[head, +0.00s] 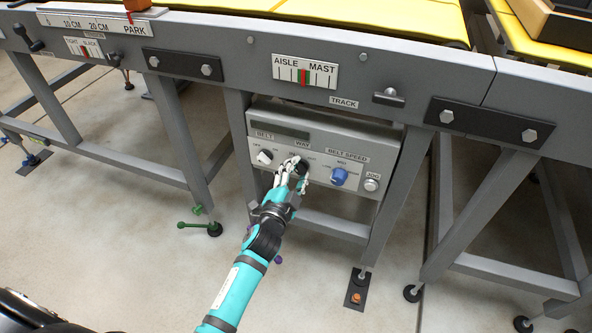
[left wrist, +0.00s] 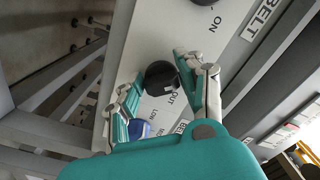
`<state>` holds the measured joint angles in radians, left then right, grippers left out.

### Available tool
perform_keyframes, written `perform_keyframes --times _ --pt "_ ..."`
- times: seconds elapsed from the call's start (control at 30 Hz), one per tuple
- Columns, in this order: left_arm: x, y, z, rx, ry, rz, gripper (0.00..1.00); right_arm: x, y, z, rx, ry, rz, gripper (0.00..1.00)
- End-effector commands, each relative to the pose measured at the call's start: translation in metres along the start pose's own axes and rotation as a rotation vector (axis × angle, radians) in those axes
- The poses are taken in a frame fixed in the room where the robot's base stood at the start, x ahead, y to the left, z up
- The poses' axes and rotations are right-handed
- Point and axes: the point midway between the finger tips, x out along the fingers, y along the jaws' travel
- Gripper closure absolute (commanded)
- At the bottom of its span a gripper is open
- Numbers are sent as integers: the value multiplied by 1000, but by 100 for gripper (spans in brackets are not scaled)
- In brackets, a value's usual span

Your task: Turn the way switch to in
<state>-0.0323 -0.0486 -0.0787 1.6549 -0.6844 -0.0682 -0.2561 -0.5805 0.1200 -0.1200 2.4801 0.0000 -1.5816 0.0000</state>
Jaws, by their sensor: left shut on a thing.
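The way switch is a black knob (head: 304,167) below the WAY label on the grey control panel (head: 262,189). In the left wrist view the black knob (left wrist: 159,74) sits between my fingers, with the word OUT beside it. My left gripper (head: 293,168) reaches up from below and is shut on the way switch. The fingers hide part of the knob and its lettering in the head view. I cannot tell for sure where its pointer stands. My right gripper is not in view.
The belt knob (head: 265,156) is left of my gripper. The blue belt speed knob (head: 339,176) is close on the right, with the jog button (head: 371,184) beyond. The conveyor frame (head: 230,62) overhangs the panel. Frame legs stand on both sides.

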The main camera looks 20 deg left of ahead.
Motion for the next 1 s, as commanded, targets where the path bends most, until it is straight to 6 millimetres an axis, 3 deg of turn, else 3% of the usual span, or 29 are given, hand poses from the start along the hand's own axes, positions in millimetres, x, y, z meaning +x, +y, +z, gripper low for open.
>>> perform_keyframes --times 0.3,0.8,0.83,1.0 --pt "0 1 1 -103 -3 1 94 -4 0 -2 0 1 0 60" --pt "0 2 1 -121 -3 2 94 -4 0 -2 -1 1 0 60" --pt "0 2 1 -121 -3 2 59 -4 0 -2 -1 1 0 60" --pt "0 2 1 -119 -2 1 40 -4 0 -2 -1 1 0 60"
